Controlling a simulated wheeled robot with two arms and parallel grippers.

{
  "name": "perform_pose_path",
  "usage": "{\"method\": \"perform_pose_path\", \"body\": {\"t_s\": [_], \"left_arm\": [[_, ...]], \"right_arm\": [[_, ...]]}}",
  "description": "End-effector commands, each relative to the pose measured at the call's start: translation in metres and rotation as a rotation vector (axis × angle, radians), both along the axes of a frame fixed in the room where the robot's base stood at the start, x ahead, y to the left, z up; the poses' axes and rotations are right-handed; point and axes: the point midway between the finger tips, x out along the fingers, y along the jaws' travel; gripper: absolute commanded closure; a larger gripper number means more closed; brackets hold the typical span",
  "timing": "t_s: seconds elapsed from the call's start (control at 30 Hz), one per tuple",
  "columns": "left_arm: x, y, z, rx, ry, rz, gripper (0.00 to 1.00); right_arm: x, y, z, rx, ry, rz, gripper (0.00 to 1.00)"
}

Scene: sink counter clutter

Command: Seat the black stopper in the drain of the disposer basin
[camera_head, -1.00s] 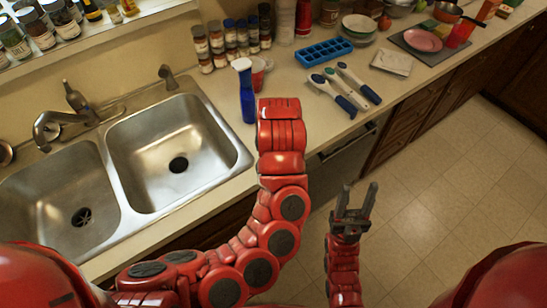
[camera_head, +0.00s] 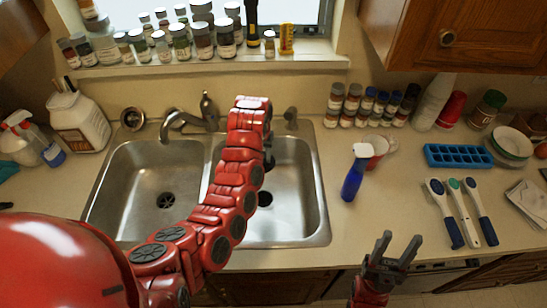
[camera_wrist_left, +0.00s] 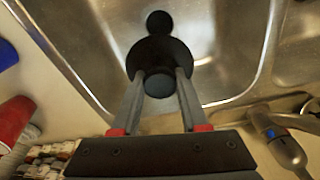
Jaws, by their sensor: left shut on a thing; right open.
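The black stopper (camera_wrist_left: 158,52) is in my left gripper (camera_wrist_left: 160,78), whose fingers are shut on its knob. In the left wrist view its wide disc faces away from me, over the right-hand basin. A dark round drain opening (camera_wrist_left: 159,20) shows just beyond the disc, which overlaps its edge in the view; the gap in height cannot be told. My right gripper (camera_head: 400,241) is open and empty before the counter.
The faucet (camera_head: 185,122) stands behind the basins. A blue spray bottle (camera_head: 355,173) and a red cup (camera_head: 377,152) stand right of the sink. Further right are a blue ice tray (camera_head: 460,156) and several brushes (camera_head: 462,212). Spice jars line the sill and back wall.

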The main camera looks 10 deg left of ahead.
Motion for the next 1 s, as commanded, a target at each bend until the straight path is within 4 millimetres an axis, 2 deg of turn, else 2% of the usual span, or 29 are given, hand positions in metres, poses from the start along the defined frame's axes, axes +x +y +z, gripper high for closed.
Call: {"method": "perform_pose_path", "body": {"t_s": [0.33,0.5,1.0], "left_arm": [[0.0,0.001,-0.001,-0.001,0.0,-0.002,1.0],[-0.001,0.001,-0.006,0.0,0.004,-0.007,1.0],[-0.001,0.001,-0.07,-0.001,0.004,-0.005,1.0]], "right_arm": [[0.0,0.0,-0.001,0.0,0.0,0.0,0.5],[0.0,0.0,-0.01,0.0,0.0,0.0,0.5],[0.0,0.0,-0.049,0.0,0.0,0.0,0.5]]}}
